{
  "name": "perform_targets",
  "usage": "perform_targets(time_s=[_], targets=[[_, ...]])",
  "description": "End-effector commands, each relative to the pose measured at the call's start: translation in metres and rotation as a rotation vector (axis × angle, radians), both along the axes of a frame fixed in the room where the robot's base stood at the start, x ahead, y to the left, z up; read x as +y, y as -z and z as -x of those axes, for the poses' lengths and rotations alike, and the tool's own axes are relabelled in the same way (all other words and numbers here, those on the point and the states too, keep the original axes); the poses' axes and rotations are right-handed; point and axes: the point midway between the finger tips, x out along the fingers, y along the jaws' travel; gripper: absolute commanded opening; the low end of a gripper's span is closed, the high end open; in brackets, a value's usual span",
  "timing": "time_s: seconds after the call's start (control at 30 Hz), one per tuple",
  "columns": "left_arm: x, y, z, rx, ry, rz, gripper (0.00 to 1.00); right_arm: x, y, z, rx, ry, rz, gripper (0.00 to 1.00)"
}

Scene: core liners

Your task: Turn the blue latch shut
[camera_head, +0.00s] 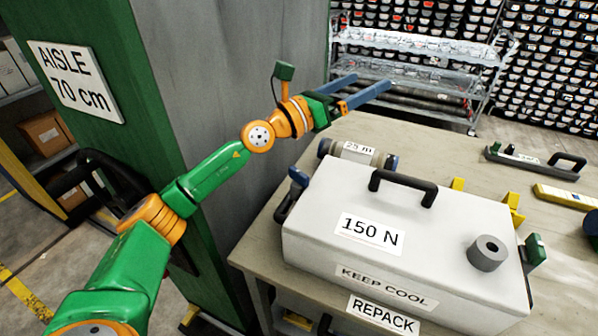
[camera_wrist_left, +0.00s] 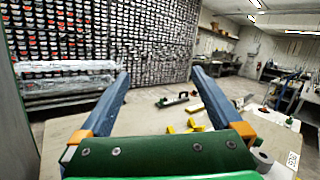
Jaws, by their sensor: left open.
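The blue latch (camera_head: 299,177) is at the left end of a pale grey box (camera_head: 330,215) marked 150 N, next to a black side handle. Its exact turn is hard to tell at this size. A green latch (camera_head: 536,250) is at the box's right end. My left gripper (camera_head: 370,82) is open and empty, above and behind the box, well apart from the blue latch. Its two blue fingers also show spread in the left wrist view (camera_wrist_left: 160,74), with nothing between them. My right gripper is not in view.
A green and grey post (camera_head: 240,100) stands close beside my left arm. A labelled cylinder (camera_head: 357,152) lies behind the box. Yellow pieces (camera_head: 514,205) stand behind the box on the bench.

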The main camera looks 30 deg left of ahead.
Motion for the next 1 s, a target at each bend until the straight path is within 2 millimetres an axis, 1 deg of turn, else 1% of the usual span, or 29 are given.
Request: perform_targets(time_s=[0.03, 0.07, 0.1, 0.17, 0.2, 0.23, 0.3, 0.37, 0.47, 0.6, 0.7, 0.83, 1.0], targets=[[0.006, 0.032, 0.018, 0.133, 0.048, -0.150, 1.00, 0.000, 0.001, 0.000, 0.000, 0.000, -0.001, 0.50], [0.012, 0.054, 0.029, 0.230, 0.061, -0.236, 1.00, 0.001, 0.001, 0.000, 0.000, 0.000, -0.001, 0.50], [0.026, 0.081, 0.044, 0.358, 0.054, -0.338, 1.00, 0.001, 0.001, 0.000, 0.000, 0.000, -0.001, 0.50], [0.053, 0.113, 0.065, 0.530, 0.005, -0.459, 1.00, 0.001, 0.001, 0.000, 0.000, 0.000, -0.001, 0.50], [0.071, 0.129, 0.077, 0.624, -0.038, -0.519, 1.00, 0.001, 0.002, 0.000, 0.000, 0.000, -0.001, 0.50], [0.083, 0.137, 0.085, 0.680, -0.069, -0.552, 1.00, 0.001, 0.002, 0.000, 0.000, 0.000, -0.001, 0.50], [0.103, 0.149, 0.098, 0.769, -0.127, -0.600, 1.00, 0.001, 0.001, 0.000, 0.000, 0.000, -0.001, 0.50], [0.110, 0.154, 0.102, 0.806, -0.153, -0.617, 1.00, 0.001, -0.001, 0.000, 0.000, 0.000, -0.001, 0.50], [0.108, 0.165, 0.092, 0.820, -0.155, -0.620, 1.00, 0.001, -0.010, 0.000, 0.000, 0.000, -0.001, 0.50], [0.100, 0.185, 0.073, 0.818, -0.154, -0.619, 1.00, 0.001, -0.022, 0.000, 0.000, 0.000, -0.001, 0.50], [0.098, 0.196, 0.062, 0.816, -0.155, -0.617, 1.00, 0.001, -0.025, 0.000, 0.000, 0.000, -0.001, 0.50], [0.096, 0.204, 0.057, 0.815, -0.155, -0.620, 1.00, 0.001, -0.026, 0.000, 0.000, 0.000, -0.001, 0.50], [0.096, 0.205, 0.057, 0.814, -0.155, -0.619, 1.00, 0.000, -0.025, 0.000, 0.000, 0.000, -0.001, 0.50]])
